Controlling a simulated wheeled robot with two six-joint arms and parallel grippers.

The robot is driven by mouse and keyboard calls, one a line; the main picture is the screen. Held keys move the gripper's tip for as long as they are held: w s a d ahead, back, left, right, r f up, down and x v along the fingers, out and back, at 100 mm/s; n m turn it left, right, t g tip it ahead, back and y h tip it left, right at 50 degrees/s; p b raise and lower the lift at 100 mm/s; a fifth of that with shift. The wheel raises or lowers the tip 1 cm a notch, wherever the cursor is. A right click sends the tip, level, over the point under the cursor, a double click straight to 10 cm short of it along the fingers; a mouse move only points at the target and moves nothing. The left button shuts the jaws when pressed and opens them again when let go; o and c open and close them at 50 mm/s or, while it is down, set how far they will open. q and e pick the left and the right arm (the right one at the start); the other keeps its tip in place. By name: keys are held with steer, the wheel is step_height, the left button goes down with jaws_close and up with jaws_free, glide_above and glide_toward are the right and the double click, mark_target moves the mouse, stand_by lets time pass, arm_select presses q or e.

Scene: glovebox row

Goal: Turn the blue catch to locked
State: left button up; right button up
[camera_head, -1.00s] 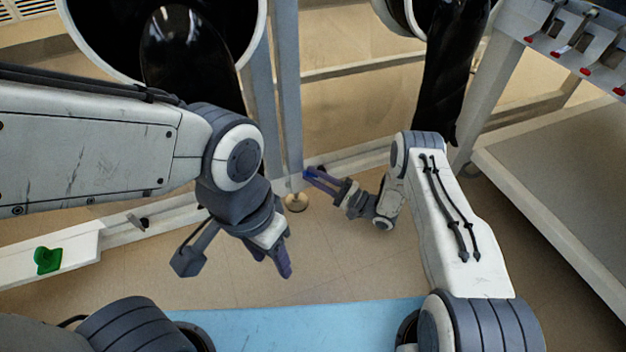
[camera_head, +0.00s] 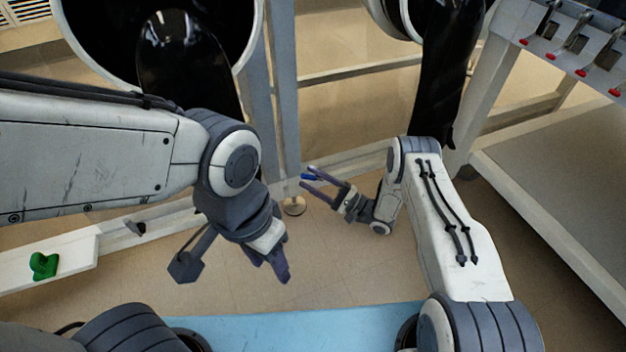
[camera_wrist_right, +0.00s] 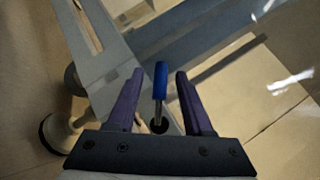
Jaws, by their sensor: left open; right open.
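The blue catch (camera_wrist_right: 161,78) shows in the right wrist view as a blue-tipped metal lever that rises from a dark round base. It stands between the two purple fingers of my right gripper (camera_wrist_right: 159,82), with a gap on each side. In the head view the blue tip of the catch (camera_head: 307,176) is small between the fingers of my right gripper (camera_head: 311,175), beside the frame's low rail. My left gripper (camera_head: 281,268) points down over the floor, empty and away from the catch. Its finger gap is hard to see from this angle.
A green knob (camera_head: 43,266) and a dark lever (camera_head: 134,228) are on the white rail at the left. Black gloves (camera_head: 185,60) hang from round ports. A bench with red-tipped levers (camera_head: 580,72) stands at the right. Open floor lies between my arms.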

steer(key=p+v, duration=0.3)
steer(key=v, duration=0.7)
steer(key=shift+d+p, duration=0.3)
steer(key=shift+p, duration=0.05)
steer(key=shift+s+f, duration=0.1)
steer(key=shift+s, duration=0.05)
